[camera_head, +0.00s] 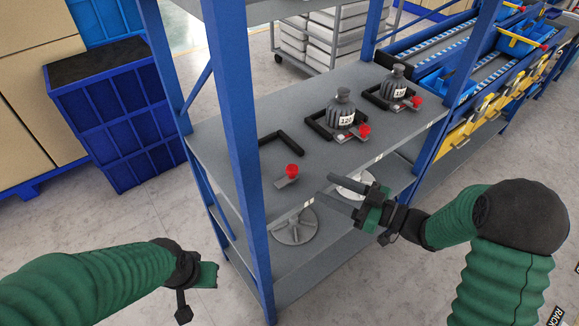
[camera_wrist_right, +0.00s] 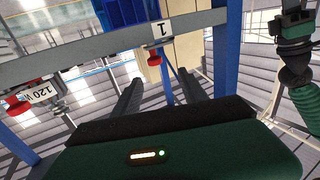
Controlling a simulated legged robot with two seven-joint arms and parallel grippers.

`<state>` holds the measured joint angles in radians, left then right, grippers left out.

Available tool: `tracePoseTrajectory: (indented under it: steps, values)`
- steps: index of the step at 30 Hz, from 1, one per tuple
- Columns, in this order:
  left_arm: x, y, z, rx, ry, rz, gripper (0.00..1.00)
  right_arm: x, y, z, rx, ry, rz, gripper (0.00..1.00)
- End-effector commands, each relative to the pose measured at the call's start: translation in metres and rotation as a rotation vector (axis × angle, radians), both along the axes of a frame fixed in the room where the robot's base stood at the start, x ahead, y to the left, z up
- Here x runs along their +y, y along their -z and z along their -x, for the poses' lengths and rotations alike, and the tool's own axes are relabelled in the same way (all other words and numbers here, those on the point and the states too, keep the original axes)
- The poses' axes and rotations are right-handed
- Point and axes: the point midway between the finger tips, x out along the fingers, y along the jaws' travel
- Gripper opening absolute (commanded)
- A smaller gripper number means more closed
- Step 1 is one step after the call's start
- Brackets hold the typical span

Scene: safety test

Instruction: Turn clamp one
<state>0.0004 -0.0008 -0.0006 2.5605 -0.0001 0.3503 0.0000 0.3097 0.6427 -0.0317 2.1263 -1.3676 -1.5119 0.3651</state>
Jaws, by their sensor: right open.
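Clamp one, with a red knob (camera_head: 291,170) on a grey plate, sits at the near left of the shelf's front edge, beside a black corner bracket (camera_head: 283,141). In the right wrist view its red knob (camera_wrist_right: 154,57) shows next to a label "1" (camera_wrist_right: 160,29). My right gripper (camera_head: 325,187) is open and empty, in front of the shelf edge and to the right of the knob, apart from it. Its two dark fingers (camera_wrist_right: 165,84) show spread in the wrist view. My left gripper (camera_head: 207,275) is low at the left, away from the shelf; its jaws are unclear.
Two grey bottles (camera_head: 341,109) (camera_head: 394,82) stand in black brackets with red-knobbed clamps (camera_head: 364,130) (camera_head: 416,102) farther along the grey shelf (camera_head: 225,139). A blue post (camera_head: 238,160) rises left of clamp one. Round grey items (camera_head: 294,228) lie on the lower shelf.

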Motion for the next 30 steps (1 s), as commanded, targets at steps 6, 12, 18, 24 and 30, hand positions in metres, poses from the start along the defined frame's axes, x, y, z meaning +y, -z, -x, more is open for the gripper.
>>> tracePoseTrajectory:
  steps: [6,12,18,24,30]
  values:
    - [0.0,0.003,0.0,0.0,0.001,0.0,0.0,0.046,0.003,-0.031,0.002,-0.001,-0.005,0.5]
    - [0.0,0.005,0.0,0.0,0.001,0.0,0.0,0.086,0.002,-0.054,0.002,0.001,-0.003,0.5]
    - [0.0,0.006,0.0,0.0,0.001,0.0,0.0,0.104,0.002,-0.066,0.003,0.004,-0.002,0.5]
    - [0.0,0.006,0.0,0.0,0.001,0.0,0.0,0.103,0.002,-0.066,0.003,0.005,-0.003,0.5]
    - [0.0,0.006,0.0,0.0,0.001,0.0,0.0,0.102,0.002,-0.066,0.003,0.005,-0.003,0.31]
